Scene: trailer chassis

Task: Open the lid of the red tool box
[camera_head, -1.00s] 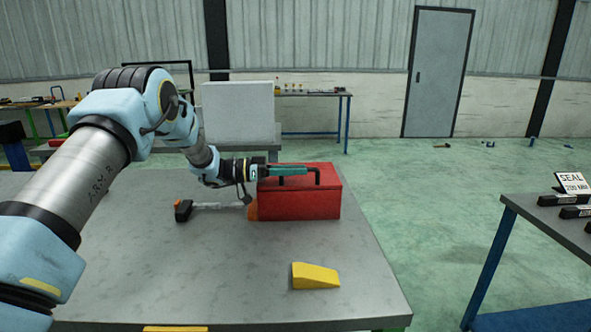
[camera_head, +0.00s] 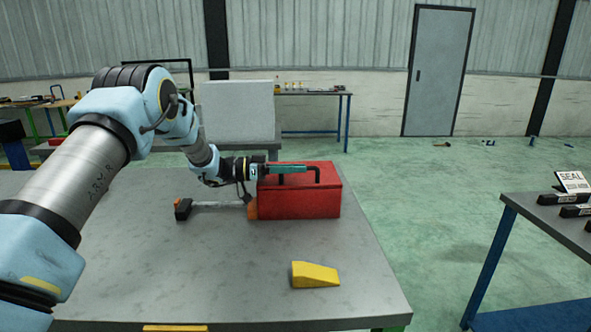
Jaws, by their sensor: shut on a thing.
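The red tool box (camera_head: 300,200) stands on the grey table near its far right part, with its lid down. A dark handle (camera_head: 316,171) runs along the top of the lid. My gripper (camera_head: 290,168) reaches in from the left over the box top, its teal fingers lying along the handle. It is shut on the handle; the exact contact is partly hidden by the fingers.
A yellow wedge (camera_head: 315,274) lies on the table in front of the box. A black-ended tool with a pale shaft (camera_head: 184,209) lies left of the box, and an orange piece (camera_head: 252,209) is by the box's left side. A second table (camera_head: 545,225) stands at right. The table's front middle is clear.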

